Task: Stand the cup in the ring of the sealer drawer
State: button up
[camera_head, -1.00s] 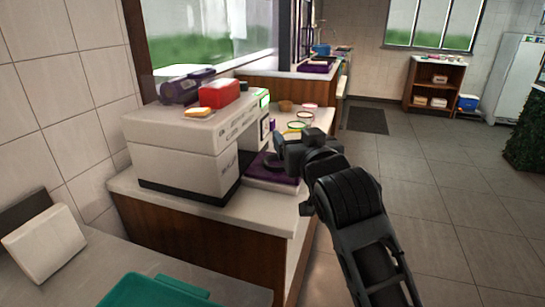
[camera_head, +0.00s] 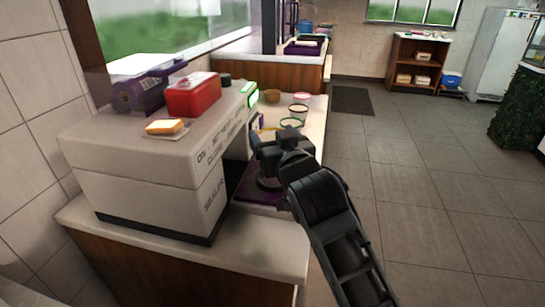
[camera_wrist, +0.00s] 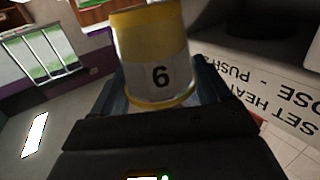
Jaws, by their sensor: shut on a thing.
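The sealer (camera_head: 150,150) is a big white machine on the counter at left in the head view. Its purple drawer (camera_head: 256,196) sticks out on the right side, with a dark ring (camera_head: 268,185) partly hidden by my arm. My gripper (camera_head: 262,150) is above the drawer, close to the sealer's front. In the wrist view my gripper is shut on the cup (camera_wrist: 151,55), which is white and yellow with a dark digit. The sealer's lettered wall (camera_wrist: 265,95) shows right of the cup.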

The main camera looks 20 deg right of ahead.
jog(key=shift+f, duration=2.25)
jog(key=o, duration=1.1)
jog(key=shift+s, duration=0.2)
jog(key=s+a+b, duration=0.1)
jog(key=s, duration=1)
jog(key=shift+s+r, duration=0.35)
jog(key=shift+a, duration=0.1)
